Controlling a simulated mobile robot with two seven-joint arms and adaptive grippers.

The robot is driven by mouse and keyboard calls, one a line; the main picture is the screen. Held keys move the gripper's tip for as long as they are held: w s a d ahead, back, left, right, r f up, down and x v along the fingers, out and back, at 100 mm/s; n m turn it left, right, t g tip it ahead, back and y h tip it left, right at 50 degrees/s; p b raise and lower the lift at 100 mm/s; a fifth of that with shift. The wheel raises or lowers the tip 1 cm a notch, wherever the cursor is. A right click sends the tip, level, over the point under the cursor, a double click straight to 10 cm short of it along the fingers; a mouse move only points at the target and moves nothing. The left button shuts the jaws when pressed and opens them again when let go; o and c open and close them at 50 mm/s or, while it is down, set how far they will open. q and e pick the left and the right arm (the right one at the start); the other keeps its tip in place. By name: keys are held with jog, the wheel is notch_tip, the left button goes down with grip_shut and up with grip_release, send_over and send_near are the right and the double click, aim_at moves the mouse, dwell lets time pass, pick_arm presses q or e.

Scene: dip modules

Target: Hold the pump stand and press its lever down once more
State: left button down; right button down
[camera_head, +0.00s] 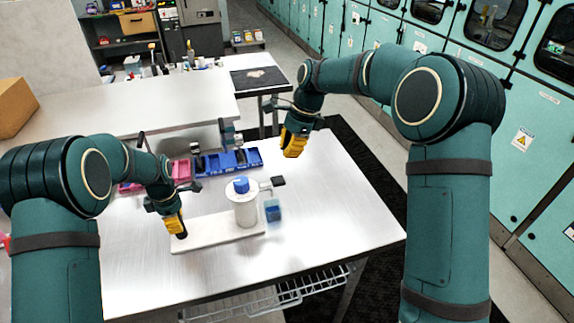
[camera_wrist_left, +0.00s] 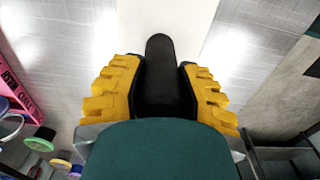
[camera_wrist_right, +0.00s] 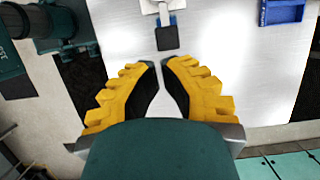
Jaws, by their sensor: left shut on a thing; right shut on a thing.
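The pump stand has a long white base (camera_head: 212,233), a white cylinder (camera_head: 244,208) with a blue cap (camera_head: 241,185), and a lever with a black pad (camera_head: 278,181) sticking out to the right. A small translucent blue cup (camera_head: 272,212) is below the pad. My left gripper (camera_head: 180,234) is shut on the black upright handle at the base's left end; the handle (camera_wrist_left: 160,65) shows between its fingers. My right gripper (camera_head: 291,155) is shut above and behind the lever, apart from it. Its fingertips (camera_wrist_right: 160,66) nearly meet, with no object visible between them; the pad (camera_wrist_right: 167,38) lies beyond them.
Blue bins (camera_head: 233,160) and a pink bin (camera_head: 181,171) stand at the table's back, behind the stand. The metal table (camera_head: 340,215) is clear to the right. A wire rack (camera_head: 275,296) is under its front edge. Teal cabinets (camera_head: 530,130) line the right side.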

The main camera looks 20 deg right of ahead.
jog(key=v, duration=0.3)
jog(key=shift+a+r, duration=0.3)
dwell(0.4)
pick_arm(q)
jog(key=shift+c, duration=2.4)
grip_release()
jog(key=shift+r, duration=0.1)
jog(key=shift+r+p, duration=0.9)
jog(key=shift+r, duration=0.55)
jog(key=shift+r+p, duration=0.5)
jog(key=shift+r, duration=1.7)
pick_arm(e)
jog(key=shift+r, duration=1.35)
